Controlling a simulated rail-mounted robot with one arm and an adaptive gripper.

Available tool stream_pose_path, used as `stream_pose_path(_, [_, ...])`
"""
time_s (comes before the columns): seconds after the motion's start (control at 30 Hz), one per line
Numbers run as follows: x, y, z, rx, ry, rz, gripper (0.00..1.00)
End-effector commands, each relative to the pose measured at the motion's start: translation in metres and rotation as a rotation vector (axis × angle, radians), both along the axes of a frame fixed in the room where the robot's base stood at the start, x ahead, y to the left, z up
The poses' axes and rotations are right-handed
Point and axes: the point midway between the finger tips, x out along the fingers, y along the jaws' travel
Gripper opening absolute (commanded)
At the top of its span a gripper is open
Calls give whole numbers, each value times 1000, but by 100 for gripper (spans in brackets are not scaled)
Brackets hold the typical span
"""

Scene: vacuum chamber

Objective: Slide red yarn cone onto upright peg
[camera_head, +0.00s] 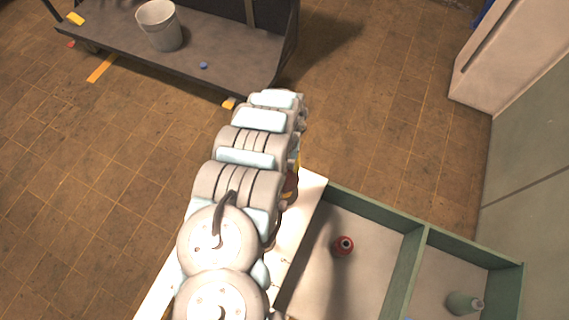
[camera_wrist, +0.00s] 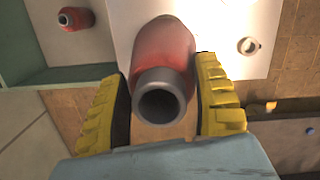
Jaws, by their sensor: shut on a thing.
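My gripper (camera_wrist: 160,72) is shut on a red yarn cone (camera_wrist: 163,46), with one yellow finger pad on each side. The cone's grey, hollow end faces the wrist camera; its far end is hidden. In the head view, my arm covers most of the gripper, and only a bit of red and yellow shows at its right edge. A small pale round fitting (camera_wrist: 248,46) stands on the white surface (camera_wrist: 212,18), right of the held cone in the wrist view and apart from it. It may be the peg, but I cannot tell its height.
A second red cone (camera_head: 343,246) is in the left compartment of the green-walled tray (camera_head: 408,262). A grey-green bottle-shaped object (camera_head: 464,303) is in the right compartment. A dark cart (camera_head: 215,62) with a grey bucket (camera_head: 160,26) stands at the back left, across open floor.

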Motion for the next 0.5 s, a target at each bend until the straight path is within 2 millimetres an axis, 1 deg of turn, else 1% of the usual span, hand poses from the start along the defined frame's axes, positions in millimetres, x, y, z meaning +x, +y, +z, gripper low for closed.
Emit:
stream_pose_path(0.2, [0,0,-7,0,-1,0,26])
stream_pose_path(0.5, [0,0,-7,1,-1,0,26])
